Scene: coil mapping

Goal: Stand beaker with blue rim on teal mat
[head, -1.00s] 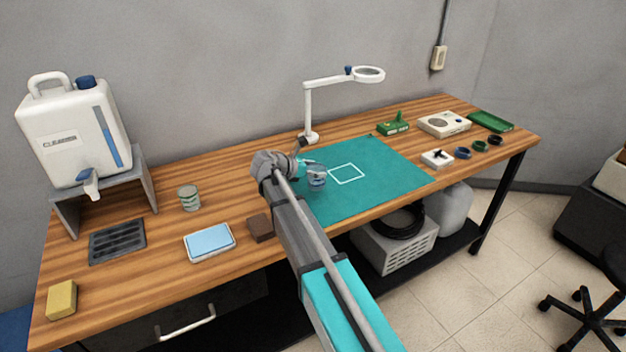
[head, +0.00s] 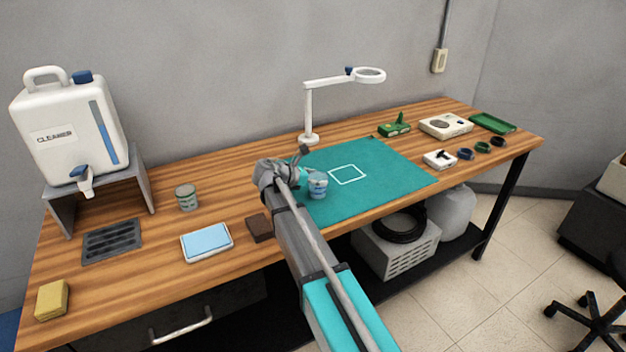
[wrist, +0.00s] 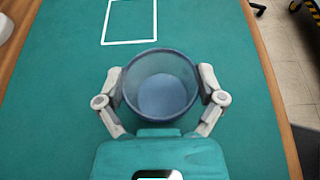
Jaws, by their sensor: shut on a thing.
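The beaker with the blue rim (head: 317,186) is at the left part of the teal mat (head: 385,172). In the wrist view the beaker (wrist: 161,86) is seen from above, upright and empty, with the mat (wrist: 60,110) around it. My gripper (wrist: 161,90) is shut on it, one finger on each side. In the head view my arm hides part of the gripper (head: 306,180). I cannot tell whether the beaker's base touches the mat. A white square outline (head: 347,174) on the mat lies beyond the beaker and is empty.
A second beaker with a greenish rim (head: 186,197) stands on the wood at left. A brown block (head: 259,228) and a blue-topped pad (head: 206,242) lie near the front edge. A magnifier lamp (head: 309,110) stands behind the mat. Small parts (head: 440,160) sit at right.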

